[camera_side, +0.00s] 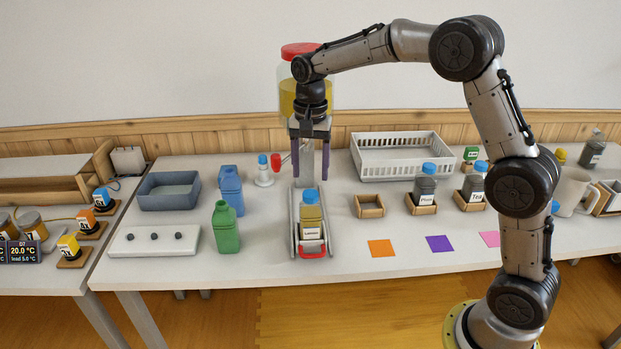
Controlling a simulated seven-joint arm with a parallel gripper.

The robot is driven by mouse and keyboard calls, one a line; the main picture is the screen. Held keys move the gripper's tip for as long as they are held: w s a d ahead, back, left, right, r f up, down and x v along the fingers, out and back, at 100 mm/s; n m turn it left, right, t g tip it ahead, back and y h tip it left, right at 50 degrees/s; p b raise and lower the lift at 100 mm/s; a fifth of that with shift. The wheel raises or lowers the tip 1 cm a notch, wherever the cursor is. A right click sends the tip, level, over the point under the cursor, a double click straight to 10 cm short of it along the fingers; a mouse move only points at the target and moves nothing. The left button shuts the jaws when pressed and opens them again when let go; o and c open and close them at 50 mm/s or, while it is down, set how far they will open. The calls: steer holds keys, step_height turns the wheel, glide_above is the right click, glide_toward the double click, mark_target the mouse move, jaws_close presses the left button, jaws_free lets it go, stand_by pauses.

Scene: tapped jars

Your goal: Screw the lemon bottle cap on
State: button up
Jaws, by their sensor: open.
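The lemon bottle (311,220) is a yellow-filled bottle with a white label, upright in a grey holder (294,222) with a red front handle. A blue cap (311,196) sits on top of the bottle; whether it is threaded tight cannot be seen. My gripper (309,178) is open and points down, its two purple fingers apart. It hangs above and behind the cap in the picture, and nothing shows between its fingertips. A big jar (301,49) with a red lid and yellow contents stands behind my wrist, partly hidden.
Blue (231,190) and green bottles (225,228) stand left of the holder. An empty wooden box (369,205) and two blue-capped bottles in wooden bases, one a plum bottle (424,187), stand right. A white basket (408,157) is behind. Orange (382,248), purple and pink squares lie in front.

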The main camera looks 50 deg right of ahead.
steer(key=shift+r, duration=0.25)
steer(key=o, duration=0.5)
steer(key=shift+o, duration=0.2)
step_height(320, 180, up, 14)
steer(key=s+a+r+t, duration=0.2)
steer(key=s+r, duration=0.5)
steer(key=s, duration=0.1)
steer(key=s+a+f+n+t, duration=0.1)
steer(key=s+f+n, duration=0.25)
steer(key=s, duration=0.55)
steer(key=s+f+n+t, duration=0.2)
steer(key=s+f+n, duration=0.15)
steer(key=s, duration=0.65)
step_height(320, 180, down, 9)
steer(key=s+n, duration=0.2)
steer(key=n, duration=0.3)
steer(key=shift+s+a+t, duration=0.25)
steer(key=shift+t, duration=0.05)
